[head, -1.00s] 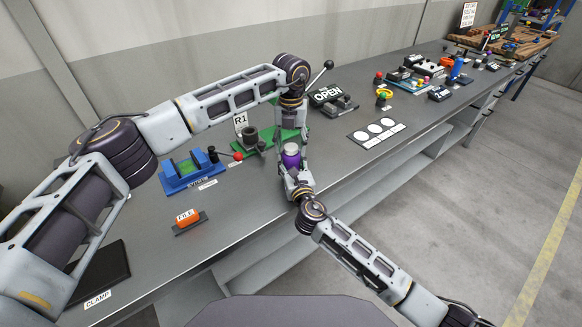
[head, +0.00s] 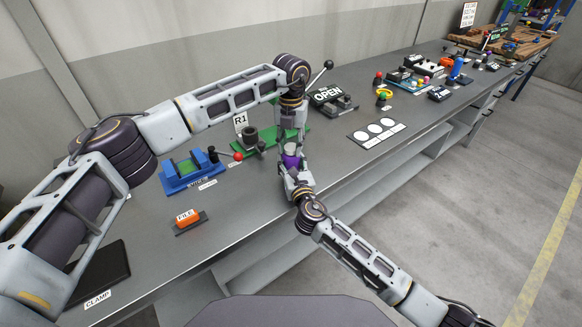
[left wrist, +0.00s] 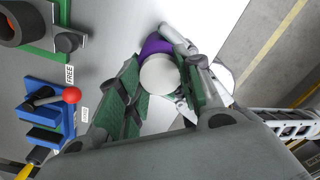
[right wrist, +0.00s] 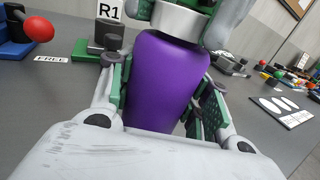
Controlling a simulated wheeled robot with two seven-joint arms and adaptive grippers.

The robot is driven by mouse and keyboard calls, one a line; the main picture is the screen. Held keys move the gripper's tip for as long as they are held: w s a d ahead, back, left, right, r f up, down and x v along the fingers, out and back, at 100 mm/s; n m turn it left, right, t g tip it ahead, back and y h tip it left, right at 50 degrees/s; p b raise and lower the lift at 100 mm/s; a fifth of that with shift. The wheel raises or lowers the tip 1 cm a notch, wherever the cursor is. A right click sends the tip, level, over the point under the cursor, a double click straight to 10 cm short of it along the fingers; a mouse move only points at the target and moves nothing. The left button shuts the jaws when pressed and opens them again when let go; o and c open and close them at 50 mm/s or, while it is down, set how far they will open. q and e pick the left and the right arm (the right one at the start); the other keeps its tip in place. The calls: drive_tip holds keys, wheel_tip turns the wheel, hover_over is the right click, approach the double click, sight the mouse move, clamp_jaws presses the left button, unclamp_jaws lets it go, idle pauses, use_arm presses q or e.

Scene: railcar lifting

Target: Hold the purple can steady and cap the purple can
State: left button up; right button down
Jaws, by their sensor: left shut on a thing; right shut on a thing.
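The purple can (right wrist: 165,80) stands upright between the fingers of my right gripper (head: 293,170), which is shut on it. The pale grey-white cap (right wrist: 180,18) is at the top of the can in the right wrist view. My left gripper (head: 290,142) comes down from above, its fingers on both sides of the cap. In the left wrist view the round cap (left wrist: 160,75) lies between the green finger pads, with the purple can (left wrist: 155,45) showing behind it. The cap looks lined up with the can and touching it. I cannot tell whether it is fully seated.
A green fixture (head: 270,138) with a dark cylinder and an R1 sign stands behind. A blue fixture (head: 190,172) and a red-knobbed lever (head: 238,156) are to the left. A white-circled plate (head: 378,130) lies to the right.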

use_arm(q)
drive_tip(key=m, duration=0.7)
drive_tip(key=o, duration=1.1)
drive_tip(key=shift+r, duration=2.25)
drive_tip(key=shift+r+n, duration=1.7)
drive_tip(key=shift+n, duration=0.3)
drive_tip(key=shift+f, duration=0.1)
drive_tip(key=shift+f, duration=3.9)
